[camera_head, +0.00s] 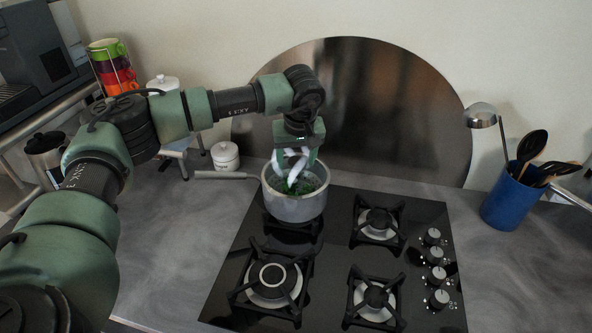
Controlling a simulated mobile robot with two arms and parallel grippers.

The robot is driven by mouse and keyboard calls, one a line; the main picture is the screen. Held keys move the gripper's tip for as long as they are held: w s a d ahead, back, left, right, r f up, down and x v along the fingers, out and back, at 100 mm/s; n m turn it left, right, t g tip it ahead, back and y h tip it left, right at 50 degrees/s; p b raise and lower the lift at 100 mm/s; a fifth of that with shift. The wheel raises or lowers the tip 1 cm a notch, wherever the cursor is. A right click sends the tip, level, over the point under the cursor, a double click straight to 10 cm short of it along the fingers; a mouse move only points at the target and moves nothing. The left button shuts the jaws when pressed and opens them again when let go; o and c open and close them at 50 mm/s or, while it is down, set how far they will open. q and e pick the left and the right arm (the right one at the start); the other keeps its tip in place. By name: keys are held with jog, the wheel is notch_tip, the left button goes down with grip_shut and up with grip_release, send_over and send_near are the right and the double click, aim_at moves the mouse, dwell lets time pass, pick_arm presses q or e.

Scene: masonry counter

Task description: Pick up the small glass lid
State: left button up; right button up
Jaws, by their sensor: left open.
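A grey pot (295,207) with a long handle to the left stands on the back left burner of the black hob. Something glassy with green beneath it shows at the pot's mouth; I cannot clearly tell whether this is the small glass lid. My left gripper (289,178) points down over the pot's mouth, its pale fingers open. The fingers and wrist hide part of the mouth, and I cannot tell whether they touch anything there. My right gripper is out of view.
The black gas hob (240,290) has bare burners in front and at the back right. A round metal panel (400,110) leans behind it. A blue utensil holder (508,203) stands right, a white lidded jar (225,157) left of the pot.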

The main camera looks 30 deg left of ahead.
pick_arm(q)
jog(key=shift+r, duration=0.1)
grip_shut()
jog(key=shift+r, duration=0.15)
